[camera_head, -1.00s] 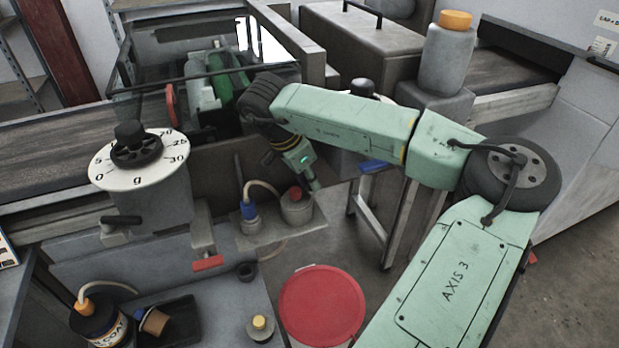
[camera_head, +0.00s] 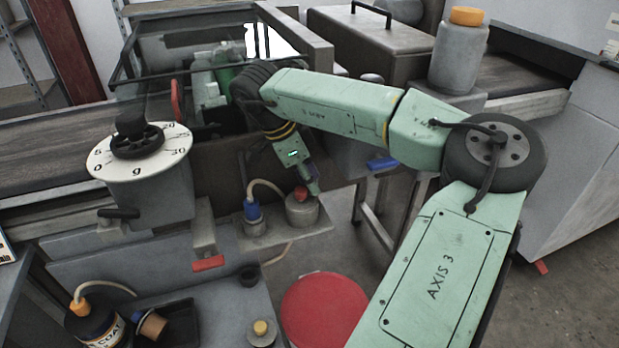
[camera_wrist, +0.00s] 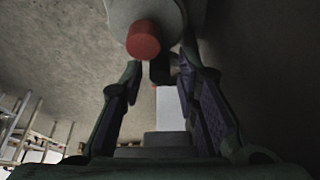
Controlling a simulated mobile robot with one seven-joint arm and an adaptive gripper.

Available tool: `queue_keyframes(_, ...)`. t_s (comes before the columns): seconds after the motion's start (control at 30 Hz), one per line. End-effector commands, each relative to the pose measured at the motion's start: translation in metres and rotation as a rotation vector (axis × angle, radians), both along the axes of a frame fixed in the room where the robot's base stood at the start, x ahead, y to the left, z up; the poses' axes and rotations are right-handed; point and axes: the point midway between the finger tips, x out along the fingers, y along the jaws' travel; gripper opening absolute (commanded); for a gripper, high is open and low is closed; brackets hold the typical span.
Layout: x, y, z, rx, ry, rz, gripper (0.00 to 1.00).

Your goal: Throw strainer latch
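A grey, round, strainer-like pot (camera_head: 303,212) with a red knob (camera_head: 300,194) stands on a grey shelf. I cannot tell for sure which part is the latch. In the head view my gripper (camera_head: 313,186) points down just beside the red knob. In the wrist view the red knob (camera_wrist: 143,40) and part of the grey pot (camera_wrist: 122,12) are at the top, beyond the fingertips. My gripper (camera_wrist: 160,75) is open there, with nothing held. A small black part (camera_wrist: 160,70) and a pale bar (camera_wrist: 170,108) show between the fingers. Whether a finger touches the knob is unclear.
A blue-capped fitting (camera_head: 253,211) with a pale hose stands left of the pot. A dial hopper (camera_head: 150,200) and a red-handled lever (camera_head: 208,263) are further left. A red round lid (camera_head: 322,312) lies below. A blue handle (camera_head: 383,163) is to the right.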

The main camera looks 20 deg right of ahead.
Motion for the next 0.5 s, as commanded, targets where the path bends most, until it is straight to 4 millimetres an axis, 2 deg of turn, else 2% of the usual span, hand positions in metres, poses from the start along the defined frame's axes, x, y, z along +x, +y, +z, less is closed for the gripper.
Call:
queue_keyframes(0.37, 0.000, 0.000, 0.001, -0.001, 0.000, 0.001, 0.36)
queue_keyframes(0.5, 0.001, 0.005, 0.013, -0.003, -0.002, 0.002, 0.36)
